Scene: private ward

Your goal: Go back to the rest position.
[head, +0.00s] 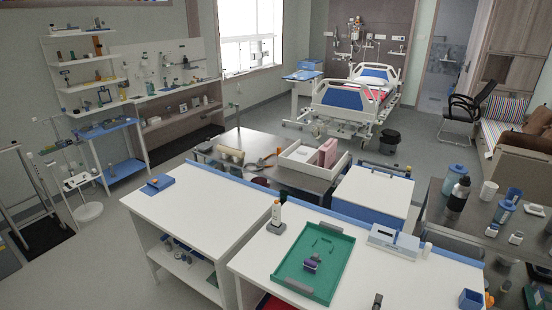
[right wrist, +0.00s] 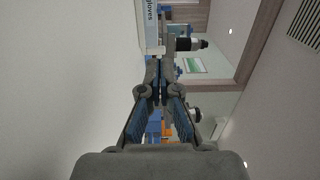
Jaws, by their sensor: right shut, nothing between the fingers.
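My right gripper (head: 377,300) shows only as a small dark tip at the bottom edge of the head view, in front of the near white table. In the right wrist view my right gripper (right wrist: 159,68) points away from the camera, its fingers drawn together with nothing held between them. A box lettered "gloves" (right wrist: 147,25) shows beyond the fingertips there, apart from them as far as I can tell. My left gripper is not in view.
A green tray (head: 284,277) with a small purple item lies on the near white table (head: 252,262). A dark table (head: 452,221) with bottles is at right. Open floor lies farther back.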

